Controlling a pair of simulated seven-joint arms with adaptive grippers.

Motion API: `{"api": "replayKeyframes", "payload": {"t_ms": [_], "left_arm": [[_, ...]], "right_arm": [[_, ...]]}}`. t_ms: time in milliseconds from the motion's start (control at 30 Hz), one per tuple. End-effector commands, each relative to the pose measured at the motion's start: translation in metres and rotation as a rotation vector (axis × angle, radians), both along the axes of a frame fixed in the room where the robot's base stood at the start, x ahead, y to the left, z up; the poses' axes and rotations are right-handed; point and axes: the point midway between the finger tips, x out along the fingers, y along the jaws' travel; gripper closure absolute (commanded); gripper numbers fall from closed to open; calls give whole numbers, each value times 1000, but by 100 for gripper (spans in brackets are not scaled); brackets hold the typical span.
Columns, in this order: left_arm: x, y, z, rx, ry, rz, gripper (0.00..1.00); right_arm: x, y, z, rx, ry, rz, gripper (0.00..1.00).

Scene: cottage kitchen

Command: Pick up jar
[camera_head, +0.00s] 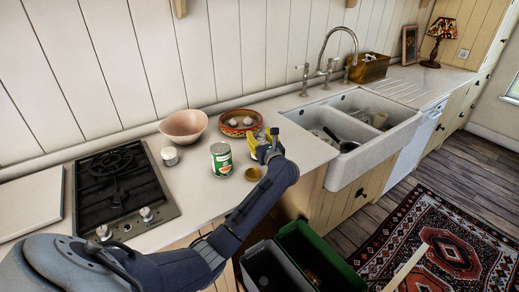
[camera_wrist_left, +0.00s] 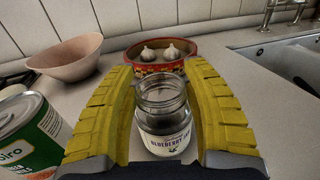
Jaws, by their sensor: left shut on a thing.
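The jar (camera_wrist_left: 163,118) is clear glass with a "Blueberry" label and shows in the left wrist view between the yellow finger pads. It is upright and has no visible lid. My left gripper (camera_head: 262,145) is shut on the jar, with one finger on each side. In the head view the gripper largely hides the jar. Whether its base touches the counter cannot be told. My right gripper is not in view.
A green and white can (camera_head: 221,159) stands left of my gripper, with a small golden round item (camera_head: 253,174) nearby. Behind are a pink bowl (camera_head: 183,125) and a red dish (camera_head: 240,122) with garlic. The sink (camera_head: 345,170) is right, the stove (camera_head: 122,190) left.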

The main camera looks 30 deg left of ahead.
Motion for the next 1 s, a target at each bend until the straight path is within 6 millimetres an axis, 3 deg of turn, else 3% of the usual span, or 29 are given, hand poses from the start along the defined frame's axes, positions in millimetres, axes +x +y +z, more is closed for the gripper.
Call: {"api": "replayKeyframes", "payload": {"t_ms": [333,533,767,1000], "left_arm": [[0,0,3,1,-2,0,98],[1,0,18,1,-4,0,98],[0,-1,59,-1,-8,-1,98],[0,0,116,-2,-7,0,98]], "right_arm": [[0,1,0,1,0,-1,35],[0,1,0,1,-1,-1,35],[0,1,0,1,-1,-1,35],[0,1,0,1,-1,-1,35]]}}
